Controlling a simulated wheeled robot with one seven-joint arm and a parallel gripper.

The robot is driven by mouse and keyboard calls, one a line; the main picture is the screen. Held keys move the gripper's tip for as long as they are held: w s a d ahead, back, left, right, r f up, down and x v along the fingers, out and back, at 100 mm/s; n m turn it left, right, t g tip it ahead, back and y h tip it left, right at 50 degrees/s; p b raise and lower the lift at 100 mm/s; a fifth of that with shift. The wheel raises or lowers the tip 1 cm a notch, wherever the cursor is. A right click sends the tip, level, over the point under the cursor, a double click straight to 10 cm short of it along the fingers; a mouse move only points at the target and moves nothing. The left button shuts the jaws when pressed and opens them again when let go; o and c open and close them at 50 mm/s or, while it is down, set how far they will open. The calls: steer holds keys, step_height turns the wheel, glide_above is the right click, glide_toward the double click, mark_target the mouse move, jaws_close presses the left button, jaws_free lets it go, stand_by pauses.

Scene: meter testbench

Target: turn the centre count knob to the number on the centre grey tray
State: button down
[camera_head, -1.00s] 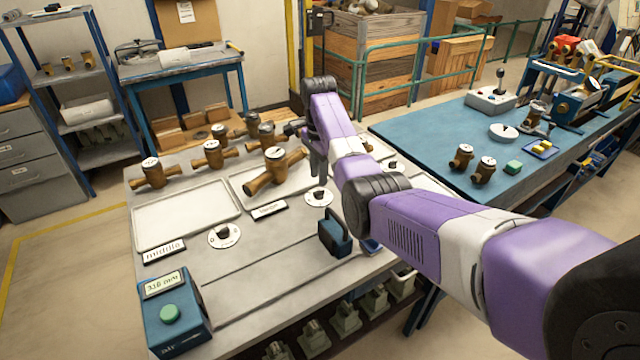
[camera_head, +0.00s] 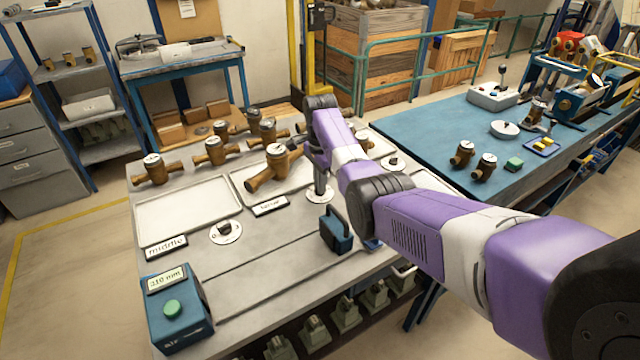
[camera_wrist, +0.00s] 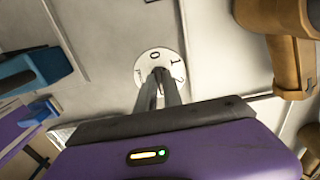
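The centre knob's round white dial (camera_head: 320,195) lies in front of the centre grey tray (camera_head: 238,188). It also shows in the wrist view (camera_wrist: 150,60), with figures along its edge, including 0 and 1. My gripper (camera_head: 319,188) points straight down at this dial, its fingertips at the knob. In the wrist view the fingers (camera_wrist: 160,76) are close together over the dial and hide the knob, so its pointer cannot be read. Whether they press on the knob is unclear. One brass meter (camera_head: 272,166) lies on the centre tray, whose label (camera_head: 270,206) is blurred.
The left tray (camera_head: 160,222) is empty, with a label reading "middle" and its own knob dial (camera_head: 226,231). Another dial (camera_head: 393,163) sits at the right. A teal block with a handle (camera_head: 336,235) stands close to my gripper. Several brass meters line the back.

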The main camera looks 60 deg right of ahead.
steer(key=shift+n, duration=0.5)
steer(key=n+p, duration=0.1)
steer(key=n, duration=0.3)
steer(key=shift+n, duration=0.4)
steer(key=n, duration=0.6)
steer(key=shift+p, duration=0.35)
steer(key=n, duration=0.6)
steer(key=shift+n, duration=0.3)
steer(key=n, duration=0.5)
steer(key=shift+p, duration=0.3)
steer(key=shift+n, duration=0.4)
steer(key=c, duration=1.5)
jaws_free()
